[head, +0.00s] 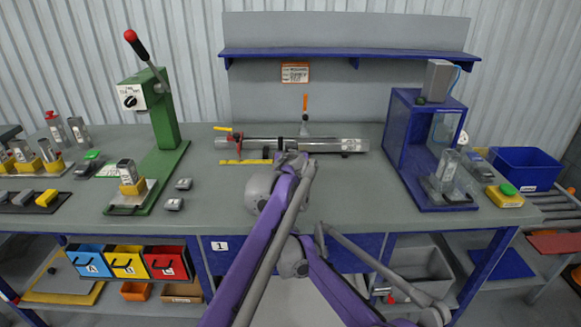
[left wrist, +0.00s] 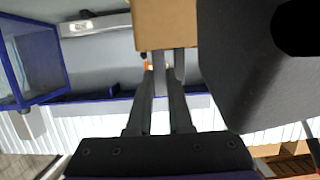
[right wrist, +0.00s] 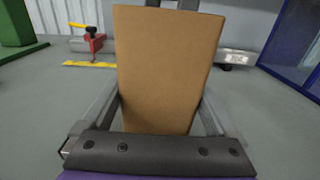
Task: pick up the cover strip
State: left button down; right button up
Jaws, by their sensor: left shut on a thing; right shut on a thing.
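In the left wrist view my left gripper (left wrist: 163,58) is shut, its fingertips on a plain brown piece (left wrist: 166,24) that runs out of the top of the picture. In the right wrist view my right gripper (right wrist: 170,5) is shut on a broad, flat brown piece (right wrist: 167,70), which hides most of the fingers. I cannot tell whether both grip the same piece, or whether it is the cover strip. In the head view my arm links cover the table's front middle, and neither brown piece can be made out there.
A silver bar (head: 327,145) with a red clamp (head: 236,143) lies across the table behind my arms. A yellow strip (head: 246,162) lies before it. A green lever press (head: 160,118) stands left, a blue frame (head: 400,135) right. The table (head: 350,195) is bare at centre right.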

pick_arm(q)
notch_tip(320, 180, up, 10)
dwell(0.6)
pick_arm(e)
jog(key=o, duration=1)
jog(key=shift+s, duration=0.1)
